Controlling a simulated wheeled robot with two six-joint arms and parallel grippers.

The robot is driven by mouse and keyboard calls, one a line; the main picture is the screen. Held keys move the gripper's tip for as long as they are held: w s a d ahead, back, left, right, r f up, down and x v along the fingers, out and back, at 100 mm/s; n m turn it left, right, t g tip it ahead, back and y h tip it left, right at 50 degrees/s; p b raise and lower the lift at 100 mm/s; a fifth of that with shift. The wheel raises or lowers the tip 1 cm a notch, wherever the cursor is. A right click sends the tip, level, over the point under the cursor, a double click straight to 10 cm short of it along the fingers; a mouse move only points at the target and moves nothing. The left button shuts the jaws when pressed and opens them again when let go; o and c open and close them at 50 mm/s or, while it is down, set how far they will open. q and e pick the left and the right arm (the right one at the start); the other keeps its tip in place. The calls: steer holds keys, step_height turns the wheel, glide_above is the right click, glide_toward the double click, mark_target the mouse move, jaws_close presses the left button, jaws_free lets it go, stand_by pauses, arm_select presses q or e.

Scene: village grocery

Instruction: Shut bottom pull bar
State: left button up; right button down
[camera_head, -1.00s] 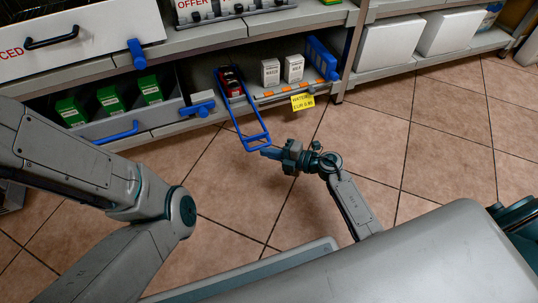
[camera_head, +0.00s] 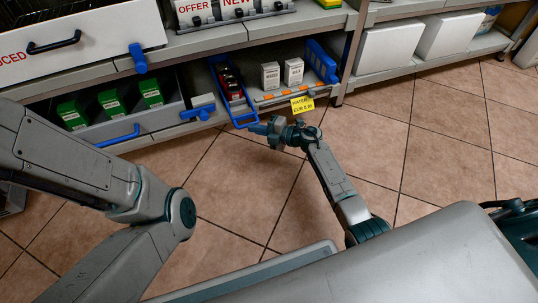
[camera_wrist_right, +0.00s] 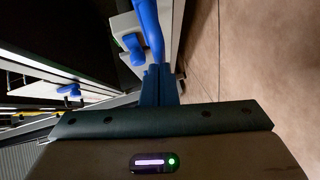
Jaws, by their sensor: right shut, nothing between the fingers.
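The blue pull-out frame (camera_head: 233,95) sits on the bottom shelf, with red and dark items in its back part. Its front loop sticks out a little past the shelf edge. My right gripper (camera_head: 257,128) is shut and empty at the front end of this frame, seemingly against it. In the right wrist view my shut blue fingertips (camera_wrist_right: 158,80) point at a blue bar (camera_wrist_right: 149,28) and look close to or touching it. My left arm enters from the left, but its gripper is outside the picture.
Left of the frame is a grey drawer with green boxes and a blue handle (camera_head: 118,137). White boxes (camera_head: 282,73) and a yellow price tag (camera_head: 302,105) are to the right. A white drawer (camera_head: 75,50) is above. The tiled floor (camera_head: 250,190) is clear.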

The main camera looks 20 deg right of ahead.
mark_target(254, 122)
steer(key=w, duration=0.3)
steer(key=shift+w+f+b, duration=0.1)
steer(key=shift+w+b, duration=0.25)
steer(key=shift+w+r, duration=0.25)
steer(key=shift+w, duration=0.05)
